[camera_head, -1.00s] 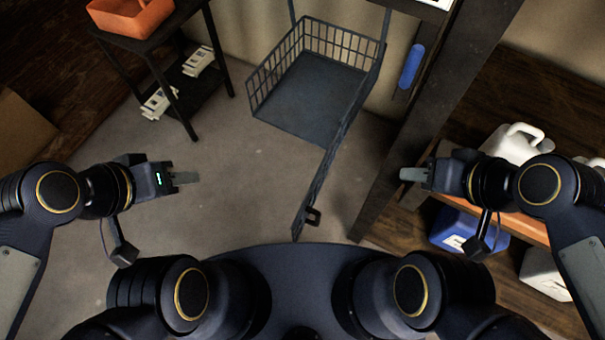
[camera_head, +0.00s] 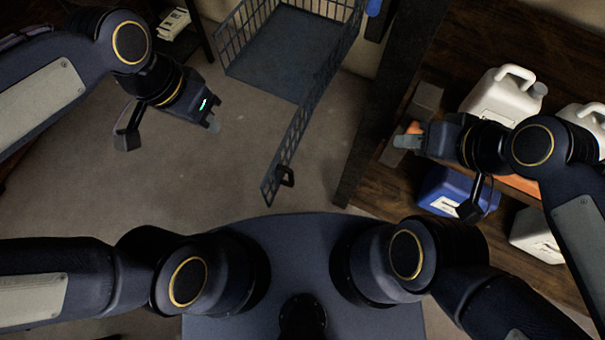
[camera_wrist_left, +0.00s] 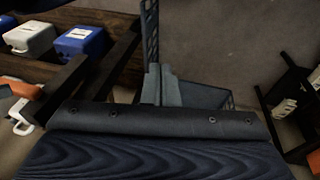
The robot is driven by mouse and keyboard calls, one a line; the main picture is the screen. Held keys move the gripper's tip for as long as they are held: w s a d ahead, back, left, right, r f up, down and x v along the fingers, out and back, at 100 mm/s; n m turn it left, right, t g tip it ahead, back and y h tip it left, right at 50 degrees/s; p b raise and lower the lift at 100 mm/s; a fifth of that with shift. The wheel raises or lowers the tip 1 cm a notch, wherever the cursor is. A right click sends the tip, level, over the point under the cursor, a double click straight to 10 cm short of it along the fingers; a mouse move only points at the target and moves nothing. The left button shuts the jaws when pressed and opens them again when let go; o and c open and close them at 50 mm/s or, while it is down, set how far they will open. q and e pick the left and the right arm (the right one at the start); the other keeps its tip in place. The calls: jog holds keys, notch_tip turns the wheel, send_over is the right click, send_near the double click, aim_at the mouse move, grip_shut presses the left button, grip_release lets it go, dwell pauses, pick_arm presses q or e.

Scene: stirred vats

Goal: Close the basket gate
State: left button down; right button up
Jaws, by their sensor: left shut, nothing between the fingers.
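The dark wire basket (camera_head: 277,55) stands at top centre in the head view, its near side open. Its mesh gate (camera_head: 308,110) is swung out toward me, with a dark handle (camera_head: 286,177) near its free end. My left gripper (camera_head: 213,126) is shut and empty, left of the gate and apart from it. In the left wrist view the closed fingers (camera_wrist_left: 161,84) show in front of part of the basket (camera_wrist_left: 205,96), with the gate (camera_wrist_left: 150,35) above them. My right gripper (camera_head: 405,142) hovers right of the gate by the shelf; its finger gap is unclear.
A dark post (camera_head: 392,105) stands between the gate and a wooden shelf unit. The unit holds white jugs (camera_head: 503,95) and a blue jug (camera_head: 455,190). A dark stand with white packs (camera_head: 172,25) is at upper left. Floor left of the gate is clear.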

pick_arm(q)
jog(key=w+d+f+m+g+y+b, duration=0.1)
jog(key=d+f+m+y+b, duration=0.75)
jog(key=d+f, duration=1.05)
notch_tip(320, 180, down, 8)
jog(key=a+m+h+b, duration=0.1)
jog(key=a+m+b, duration=0.1)
jog(key=shift+s+a+f, duration=0.15)
jog(key=shift+a+f, duration=0.1)
jog(key=shift+a, duration=0.1)
jog(key=shift+a+h, duration=0.1)
jog(key=shift+h, duration=0.15)
